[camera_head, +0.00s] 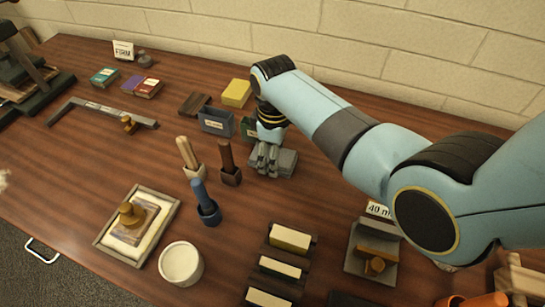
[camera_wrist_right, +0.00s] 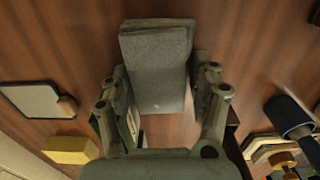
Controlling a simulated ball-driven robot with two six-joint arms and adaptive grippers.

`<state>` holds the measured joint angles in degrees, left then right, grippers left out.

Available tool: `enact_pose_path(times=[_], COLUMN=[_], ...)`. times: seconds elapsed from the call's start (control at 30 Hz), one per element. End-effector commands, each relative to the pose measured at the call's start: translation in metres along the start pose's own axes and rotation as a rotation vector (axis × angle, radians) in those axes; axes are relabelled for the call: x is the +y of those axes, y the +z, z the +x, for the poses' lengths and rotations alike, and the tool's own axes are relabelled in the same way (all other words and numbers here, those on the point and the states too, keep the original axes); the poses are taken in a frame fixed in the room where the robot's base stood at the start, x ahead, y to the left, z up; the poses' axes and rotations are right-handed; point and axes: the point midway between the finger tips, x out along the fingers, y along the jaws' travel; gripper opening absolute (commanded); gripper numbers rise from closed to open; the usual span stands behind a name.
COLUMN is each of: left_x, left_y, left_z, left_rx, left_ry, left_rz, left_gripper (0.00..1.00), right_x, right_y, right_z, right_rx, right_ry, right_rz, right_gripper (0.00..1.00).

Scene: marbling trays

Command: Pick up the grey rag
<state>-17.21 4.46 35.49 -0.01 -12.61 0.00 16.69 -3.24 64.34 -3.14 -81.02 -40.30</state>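The grey rag (camera_head: 286,163) is a folded, flat grey pad on the brown table, partly hidden behind my right gripper in the head view. My right gripper (camera_head: 267,168) points down at its left side. In the right wrist view the rag (camera_wrist_right: 157,68) lies ahead of the palm, and the fingers of the right gripper (camera_wrist_right: 160,82) are spread to its left and right. I cannot tell whether they touch it. My left gripper is not in view.
A dark blue box (camera_head: 216,121) and a yellow block (camera_head: 236,93) stand behind the rag. Dark wooden blocks with pale inserts (camera_head: 290,238) lie in front. Bare table surrounds the rag's front.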

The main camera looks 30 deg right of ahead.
Motion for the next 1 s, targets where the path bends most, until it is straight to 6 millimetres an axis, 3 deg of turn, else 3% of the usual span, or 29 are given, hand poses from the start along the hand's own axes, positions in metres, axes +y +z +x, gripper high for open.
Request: enact_pose_path(times=[0.03, 0.2, 0.57, 0.8, 1.0], left_x=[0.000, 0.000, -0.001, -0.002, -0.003], left_y=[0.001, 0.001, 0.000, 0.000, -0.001], left_z=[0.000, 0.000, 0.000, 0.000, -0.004], left_rx=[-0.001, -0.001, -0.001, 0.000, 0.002], left_ry=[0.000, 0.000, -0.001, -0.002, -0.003], left_rz=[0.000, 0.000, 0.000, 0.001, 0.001], left_gripper=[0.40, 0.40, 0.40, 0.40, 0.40], right_x=[0.000, 0.000, 0.000, 0.001, -0.014], right_y=[0.000, 0.000, 0.000, -0.001, 0.030], right_z=[0.000, 0.000, -0.006, -0.039, -0.059], right_rx=[0.000, 0.000, 0.001, 0.003, 0.000], right_ry=[0.000, 0.000, 0.001, 0.003, 0.001], right_rz=[0.000, 0.000, 0.000, 0.000, 0.001], right_gripper=[0.54, 0.32, 0.32, 0.32, 0.32])
